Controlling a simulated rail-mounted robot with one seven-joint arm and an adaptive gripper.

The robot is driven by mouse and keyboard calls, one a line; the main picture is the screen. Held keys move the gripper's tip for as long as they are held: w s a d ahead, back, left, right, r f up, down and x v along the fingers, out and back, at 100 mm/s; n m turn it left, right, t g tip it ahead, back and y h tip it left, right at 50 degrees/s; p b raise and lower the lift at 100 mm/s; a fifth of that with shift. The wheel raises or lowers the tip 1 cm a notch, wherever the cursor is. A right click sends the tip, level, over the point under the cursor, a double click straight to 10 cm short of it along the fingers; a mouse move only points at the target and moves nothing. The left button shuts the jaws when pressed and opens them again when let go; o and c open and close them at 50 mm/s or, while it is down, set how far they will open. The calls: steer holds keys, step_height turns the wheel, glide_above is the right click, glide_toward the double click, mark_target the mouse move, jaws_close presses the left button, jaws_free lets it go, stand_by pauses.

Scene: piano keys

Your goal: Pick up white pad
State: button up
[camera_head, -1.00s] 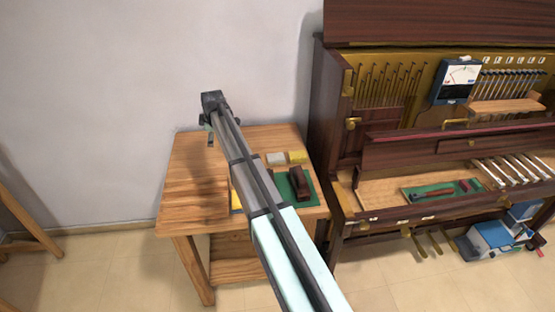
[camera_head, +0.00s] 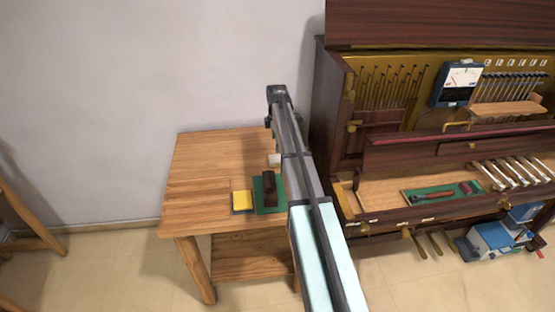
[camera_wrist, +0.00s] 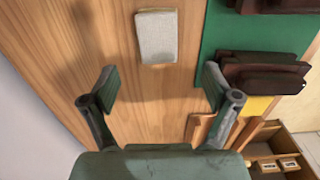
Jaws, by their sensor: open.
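The white pad (camera_head: 274,159) lies flat on the wooden table, partly hidden by my arm in the head view. In the wrist view the white pad (camera_wrist: 157,37) is a pale, rounded rectangle near the top. My gripper (camera_wrist: 161,80) is open and empty, with its two fingers spread wide. The pad appears beyond the fingertips, between their lines, and nothing touches it. In the head view the fingers are mostly hidden behind the end of my arm.
A green mat (camera_head: 258,186) with a dark brown block (camera_head: 269,188) lies beside the pad. A yellow block (camera_head: 242,199) is near the table's front edge. The opened piano (camera_head: 342,120) stands close to the right. The left part of the table (camera_head: 200,165) is clear.

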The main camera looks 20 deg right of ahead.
mark_target(277, 158)
steer(key=shift+w+d+f+p, duration=0.1)
steer(key=shift+f+p, duration=0.6)
steer(key=shift+f, duration=1.5)
steer(key=shift+d+f+p, duration=0.1)
steer(key=shift+f+p, duration=0.55)
steer(key=shift+f, duration=1.5)
steer(key=c, duration=1.1)
steer(key=shift+r, duration=0.15)
step_height(277, 158, up, 20)
steer(key=b, duration=0.4)
